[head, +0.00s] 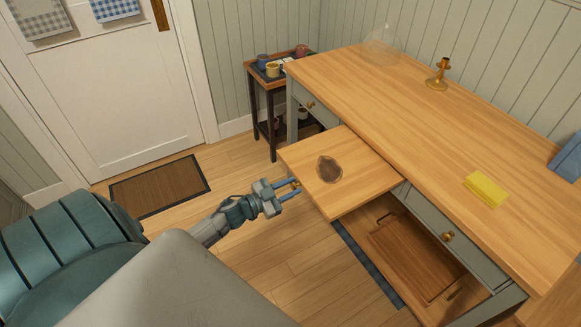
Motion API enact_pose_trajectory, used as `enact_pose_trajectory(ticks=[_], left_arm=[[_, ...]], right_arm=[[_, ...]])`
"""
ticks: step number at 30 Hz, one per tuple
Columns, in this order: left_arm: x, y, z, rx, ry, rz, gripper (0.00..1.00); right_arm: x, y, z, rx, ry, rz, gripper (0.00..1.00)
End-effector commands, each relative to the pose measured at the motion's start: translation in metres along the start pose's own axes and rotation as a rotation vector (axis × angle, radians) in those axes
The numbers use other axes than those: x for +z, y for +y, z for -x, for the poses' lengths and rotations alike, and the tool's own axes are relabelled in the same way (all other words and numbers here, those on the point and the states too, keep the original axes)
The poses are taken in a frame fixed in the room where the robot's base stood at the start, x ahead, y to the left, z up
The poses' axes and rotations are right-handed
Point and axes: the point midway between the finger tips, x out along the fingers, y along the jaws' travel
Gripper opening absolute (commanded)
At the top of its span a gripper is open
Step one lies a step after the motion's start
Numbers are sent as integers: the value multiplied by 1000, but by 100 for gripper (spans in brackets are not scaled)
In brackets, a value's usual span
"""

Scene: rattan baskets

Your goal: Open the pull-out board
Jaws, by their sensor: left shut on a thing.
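The pull-out board (350,185) is a light wooden slab with a dark round mark on its top. It sticks out from under the desk's worktop, to the left of the drawer with a round brass knob. My left gripper (290,187) is at the board's front edge, its blue fingers shut on a small brass knob there. The knob is mostly hidden between the fingers. My right gripper is not in the head view.
The wooden desk top (400,120) holds a brass candlestick (439,75), a glass dome, a yellow block (485,190) and a blue object. A small side table (266,85) with mugs stands behind. A doormat (160,186) lies by the door. The floor left of the board is clear.

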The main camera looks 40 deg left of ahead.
Motion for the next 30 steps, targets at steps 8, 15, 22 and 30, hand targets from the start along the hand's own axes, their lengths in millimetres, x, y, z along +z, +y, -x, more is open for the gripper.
enact_pose_trajectory(ticks=[8,15,22,30], left_arm=[[-1,0,0,1,2,0,0],[-1,0,0,0,2,-1,47],[-1,0,0,0,1,0,47],[2,0,20,2,-2,-2,47]], right_arm=[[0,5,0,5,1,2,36],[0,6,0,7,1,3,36],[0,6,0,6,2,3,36],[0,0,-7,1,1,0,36]])
